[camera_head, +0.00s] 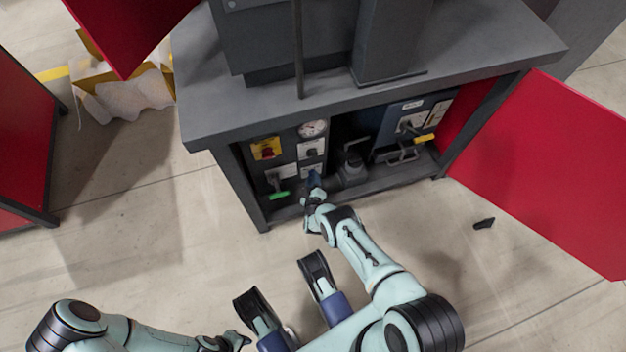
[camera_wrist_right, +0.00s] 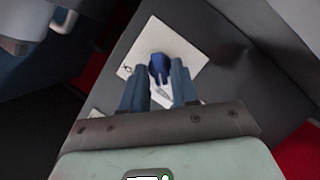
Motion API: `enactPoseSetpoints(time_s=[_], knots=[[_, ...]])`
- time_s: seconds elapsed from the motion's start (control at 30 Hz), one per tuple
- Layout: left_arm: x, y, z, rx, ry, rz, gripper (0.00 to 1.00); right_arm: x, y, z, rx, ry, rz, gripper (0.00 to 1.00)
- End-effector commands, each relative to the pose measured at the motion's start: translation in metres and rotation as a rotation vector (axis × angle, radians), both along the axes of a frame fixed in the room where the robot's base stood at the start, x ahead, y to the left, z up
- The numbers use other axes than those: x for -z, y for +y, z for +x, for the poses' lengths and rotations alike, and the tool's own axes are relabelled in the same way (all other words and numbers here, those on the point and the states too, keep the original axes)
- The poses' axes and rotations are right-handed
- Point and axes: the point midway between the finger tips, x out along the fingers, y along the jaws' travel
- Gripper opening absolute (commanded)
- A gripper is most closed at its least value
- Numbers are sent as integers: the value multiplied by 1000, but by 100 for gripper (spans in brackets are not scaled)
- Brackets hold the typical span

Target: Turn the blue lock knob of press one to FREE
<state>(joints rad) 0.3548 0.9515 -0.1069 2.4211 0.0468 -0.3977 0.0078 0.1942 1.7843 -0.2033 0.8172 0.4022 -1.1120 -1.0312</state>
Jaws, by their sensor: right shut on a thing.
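The blue lock knob (camera_wrist_right: 159,67) stands on a white plate (camera_wrist_right: 185,45) on a dark panel in the right wrist view. My right gripper (camera_wrist_right: 157,75) has its two blue-grey fingers on either side of the knob and is shut on it. In the head view my right gripper (camera_head: 315,182) reaches into the open cabinet under the grey press (camera_head: 215,105) and covers the knob there. Small marks show on the plate, partly hidden by the fingers. My left gripper (camera_head: 240,340) is low at the bottom edge, away from the press; its jaws are not clear.
Near the knob are a red-and-yellow switch (camera_head: 267,149), a gauge (camera_head: 313,129) and a green handle (camera_head: 279,195). A yellow handle (camera_head: 424,138) is farther right. The red door (camera_head: 550,170) stands open at right. A small black object (camera_head: 484,223) lies on the floor.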

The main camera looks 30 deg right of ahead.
Motion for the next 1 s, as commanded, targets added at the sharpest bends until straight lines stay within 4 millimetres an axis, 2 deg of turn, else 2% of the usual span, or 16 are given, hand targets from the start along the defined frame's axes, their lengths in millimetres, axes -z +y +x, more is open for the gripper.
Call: enactPoseSetpoints(time_s=[0.43,0.47,0.5,1.0], knots=[[0,0,0,1,0,0,43,-3,-1,4,-4,-3,-13,0],[0,0,0,1,0,0,43,-3,-1,4,-4,-3,-13,39],[0,0,0,1,0,0,43,-3,-1,4,-4,-3,-13,40],[0,0,0,1,0,0,43,-3,-4,3,-2,0,-9,40]])
